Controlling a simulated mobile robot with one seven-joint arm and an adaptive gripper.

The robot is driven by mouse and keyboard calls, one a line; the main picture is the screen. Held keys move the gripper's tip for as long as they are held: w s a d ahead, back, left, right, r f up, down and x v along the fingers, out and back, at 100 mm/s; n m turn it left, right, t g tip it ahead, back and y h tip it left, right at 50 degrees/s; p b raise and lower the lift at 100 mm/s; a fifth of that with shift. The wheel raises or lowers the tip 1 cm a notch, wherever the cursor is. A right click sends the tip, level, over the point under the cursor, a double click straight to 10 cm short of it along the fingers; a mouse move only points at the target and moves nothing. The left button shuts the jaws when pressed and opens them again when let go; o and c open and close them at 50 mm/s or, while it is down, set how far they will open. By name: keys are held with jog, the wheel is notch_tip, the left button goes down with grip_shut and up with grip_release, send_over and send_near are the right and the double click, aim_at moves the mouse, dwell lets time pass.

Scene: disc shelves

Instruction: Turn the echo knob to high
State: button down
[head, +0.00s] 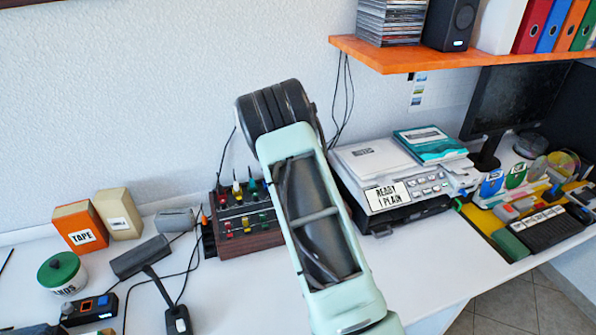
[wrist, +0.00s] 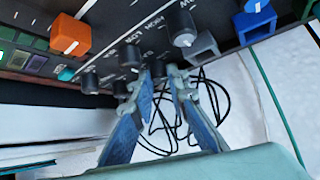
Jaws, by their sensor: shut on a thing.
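The control box (head: 250,243) with a wooden front and rows of coloured knobs stands against the wall in the head view. My arm covers its right part and hides my gripper there. In the wrist view the dark panel (wrist: 110,45) shows black knobs, an orange knob (wrist: 70,34) and printed words that look like low and high. My gripper (wrist: 160,73) has its two blue-grey fingers closed together at the panel's lower edge, on a small knob mostly hidden between the tips. I cannot read that knob's label or see its pointer.
A black knob (wrist: 181,27) and a grey block-like part (wrist: 203,48) are close to the fingers. Cables (wrist: 215,100) lie behind them. A printer (head: 385,180) stands right of my arm, a desk lamp (head: 140,257) left, and an orange shelf (head: 450,52) above right.

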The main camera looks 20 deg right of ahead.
jog(key=shift+w+a+r+m+g+h+p, duration=0.1)
jog(key=shift+a+m+g+h+p, duration=0.2)
jog(key=shift+m+h+p, duration=0.55)
jog(key=shift+d+m+g+h+p, duration=0.1)
jog(key=shift+m+g+h+p, duration=0.35)
jog(key=shift+m+p, duration=0.4)
jog(key=shift+f+m+g, duration=0.25)
jog(key=shift+m, duration=0.15)
jog(key=c, duration=1.9)
grip_release()
jog(key=shift+r, duration=0.15)
jog(key=shift+r, duration=0.15)
jog(key=shift+v, duration=3.85)
